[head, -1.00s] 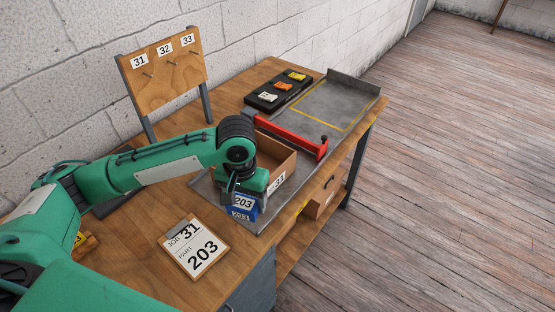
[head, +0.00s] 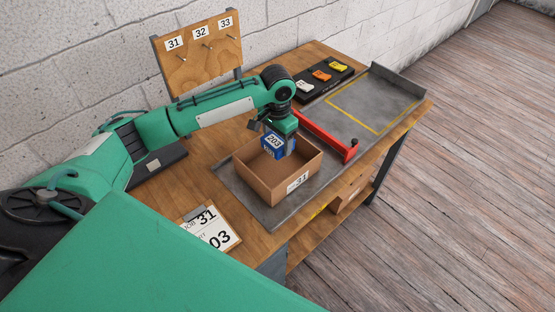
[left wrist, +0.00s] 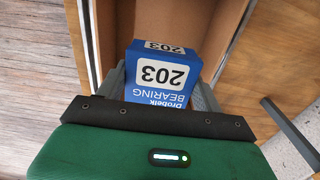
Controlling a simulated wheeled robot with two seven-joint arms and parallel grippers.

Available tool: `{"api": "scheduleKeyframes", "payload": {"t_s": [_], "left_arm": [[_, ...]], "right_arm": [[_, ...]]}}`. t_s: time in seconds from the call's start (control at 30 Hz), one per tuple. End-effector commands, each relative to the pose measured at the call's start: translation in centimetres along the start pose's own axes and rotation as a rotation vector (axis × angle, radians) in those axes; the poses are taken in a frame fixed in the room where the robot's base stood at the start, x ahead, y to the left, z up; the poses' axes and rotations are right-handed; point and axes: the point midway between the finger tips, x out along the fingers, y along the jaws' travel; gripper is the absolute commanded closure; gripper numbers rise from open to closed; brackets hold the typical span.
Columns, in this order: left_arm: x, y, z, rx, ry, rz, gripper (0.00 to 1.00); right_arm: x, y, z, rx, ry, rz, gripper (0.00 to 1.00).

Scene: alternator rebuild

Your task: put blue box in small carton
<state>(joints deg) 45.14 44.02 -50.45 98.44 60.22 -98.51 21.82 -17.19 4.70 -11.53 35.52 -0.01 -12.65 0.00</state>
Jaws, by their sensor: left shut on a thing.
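The blue box (head: 273,146), labelled 203, is in my left gripper (head: 285,146), which is shut on it. The box is over the open small carton (head: 262,192), labelled 31, near its back and right side. In the left wrist view the blue box (left wrist: 160,75) sits between the fingers of my left gripper (left wrist: 165,88), with the carton's brown walls (left wrist: 232,35) around and beyond it. I cannot tell how far the box reaches below the carton's rim. My right gripper is not in view.
The carton stands on a grey metal tray (head: 276,217). A red bar (head: 330,138) lies right of it. A black holder (head: 309,95) with several coloured pieces is at the back. A job card (head: 214,232) lies in front. A pegboard (head: 199,50) stands behind.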

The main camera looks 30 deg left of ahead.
Motion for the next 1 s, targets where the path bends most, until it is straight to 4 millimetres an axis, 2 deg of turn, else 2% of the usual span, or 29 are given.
{"api": "scheduleKeyframes", "payload": {"t_s": [0.1, 0.2, 0.43, 0.63, 0.73, 1.0], "left_arm": [[2.8, 0.0, 0.1, -0.001, -0.003, 0.001, 0.57], [4.7, 0.0, 0.1, -0.001, -0.002, 0.000, 0.57], [6.8, 0.1, 0.0, 0.000, 0.000, 0.000, 0.57], [9.7, 0.0, 0.0, -0.001, 0.000, 0.000, 0.57], [10.3, 0.1, 0.0, 0.000, 0.001, -0.001, 0.57], [10.5, 0.0, 0.0, 0.000, 0.002, -0.001, 0.57]], "right_arm": [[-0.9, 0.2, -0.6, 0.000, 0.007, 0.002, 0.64], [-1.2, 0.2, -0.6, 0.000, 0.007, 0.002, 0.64], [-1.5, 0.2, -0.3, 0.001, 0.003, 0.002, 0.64], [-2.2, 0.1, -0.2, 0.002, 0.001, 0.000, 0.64], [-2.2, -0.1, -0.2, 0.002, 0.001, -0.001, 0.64], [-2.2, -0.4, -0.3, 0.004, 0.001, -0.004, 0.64]]}}
